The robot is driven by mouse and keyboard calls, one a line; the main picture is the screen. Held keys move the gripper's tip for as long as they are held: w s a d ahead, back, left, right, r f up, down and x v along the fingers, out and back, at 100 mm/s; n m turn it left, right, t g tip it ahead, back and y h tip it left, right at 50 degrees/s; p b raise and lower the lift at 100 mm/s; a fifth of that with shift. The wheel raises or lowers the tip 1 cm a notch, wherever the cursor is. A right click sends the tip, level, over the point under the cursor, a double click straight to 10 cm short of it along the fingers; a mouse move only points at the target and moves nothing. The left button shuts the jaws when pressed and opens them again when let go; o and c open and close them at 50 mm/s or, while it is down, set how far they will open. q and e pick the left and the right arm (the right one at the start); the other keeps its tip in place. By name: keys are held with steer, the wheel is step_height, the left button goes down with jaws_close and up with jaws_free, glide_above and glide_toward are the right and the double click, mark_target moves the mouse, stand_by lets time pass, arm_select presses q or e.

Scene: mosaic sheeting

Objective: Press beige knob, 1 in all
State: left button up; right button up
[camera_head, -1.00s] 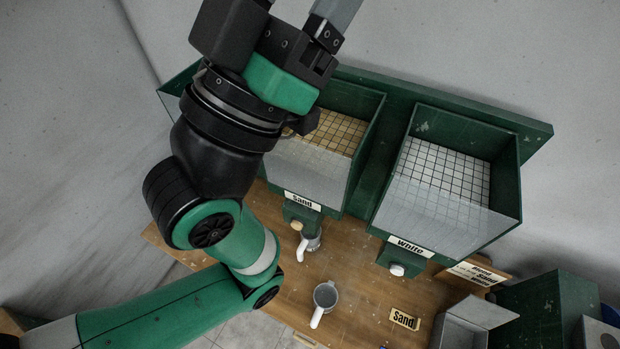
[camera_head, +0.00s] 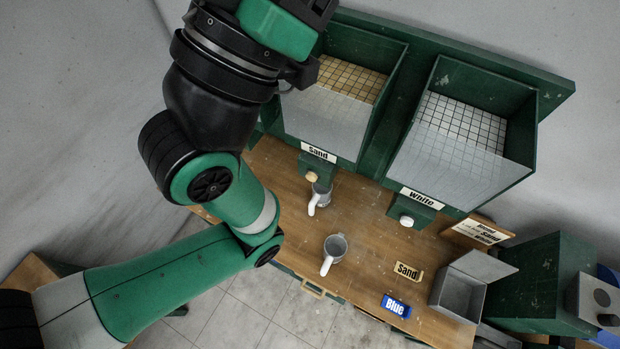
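The beige knob (camera_head: 312,177) sticks out below the bin labelled Sand (camera_head: 325,120), which holds beige mosaic sheets. The wrist of my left arm crosses the upper left of the view, left of and in front of the Sand bin. My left gripper's fingers are beyond the top edge. My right gripper is not in view.
The White bin (camera_head: 455,155) has a white knob (camera_head: 407,221). A second cup (camera_head: 334,252) stands on the wooden table (camera_head: 280,225). A green box (camera_head: 545,285) stands at right.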

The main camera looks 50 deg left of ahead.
arm_select(q)
jaws_close()
stand_by(1.5)
